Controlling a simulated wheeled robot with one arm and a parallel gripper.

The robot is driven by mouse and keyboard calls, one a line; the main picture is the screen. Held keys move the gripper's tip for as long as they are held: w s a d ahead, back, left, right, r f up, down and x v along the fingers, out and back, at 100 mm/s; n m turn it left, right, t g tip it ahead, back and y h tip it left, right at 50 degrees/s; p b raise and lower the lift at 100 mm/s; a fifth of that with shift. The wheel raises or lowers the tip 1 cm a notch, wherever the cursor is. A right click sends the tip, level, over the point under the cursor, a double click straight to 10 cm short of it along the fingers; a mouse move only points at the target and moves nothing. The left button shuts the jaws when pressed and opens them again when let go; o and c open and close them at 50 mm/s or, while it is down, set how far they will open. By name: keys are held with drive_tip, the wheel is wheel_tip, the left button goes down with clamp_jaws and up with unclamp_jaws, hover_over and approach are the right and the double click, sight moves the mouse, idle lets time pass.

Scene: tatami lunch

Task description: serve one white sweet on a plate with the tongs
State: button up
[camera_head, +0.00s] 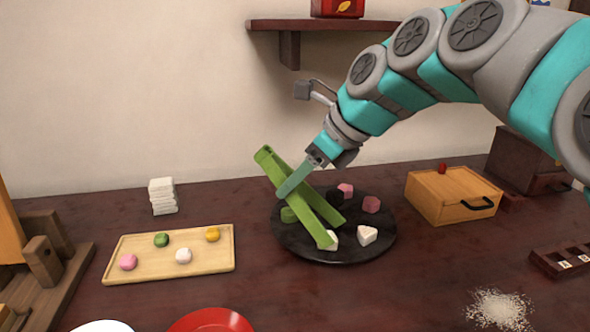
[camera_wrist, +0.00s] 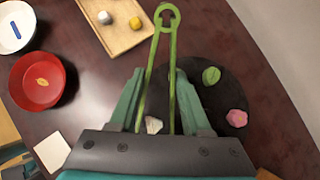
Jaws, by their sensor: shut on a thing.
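My gripper (camera_head: 292,184) is shut on the green tongs (camera_head: 264,158), which slant down over a round black plate (camera_head: 340,257). In the wrist view the tongs (camera_wrist: 168,14) run between my fingers (camera_wrist: 160,102), with their two arms apart. One white sweet (camera_head: 334,238) is beside the near tong tip and partly hidden by it. In the wrist view a white sweet (camera_wrist: 153,125) shows between the arms; I cannot tell if they touch it. Another white sweet (camera_head: 367,235) lies clear to the right. A red dish (camera_head: 205,320) and a white dish (camera_head: 100,326) are at the near edge.
A wooden tray (camera_head: 200,264) with several sweets lies left. A wooden drawer box (camera_head: 440,197) stands right; a wall shelf (camera_head: 320,25) is above. Spilled white grains (camera_head: 499,308) lie front right.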

drive_tip(key=shift+f, duration=0.65)
drive_tip(key=shift+o, duration=0.4)
clamp_jaws()
wheel_tip(320, 180, up, 12)
drive_tip(key=p, duration=0.2)
idle(0.3)
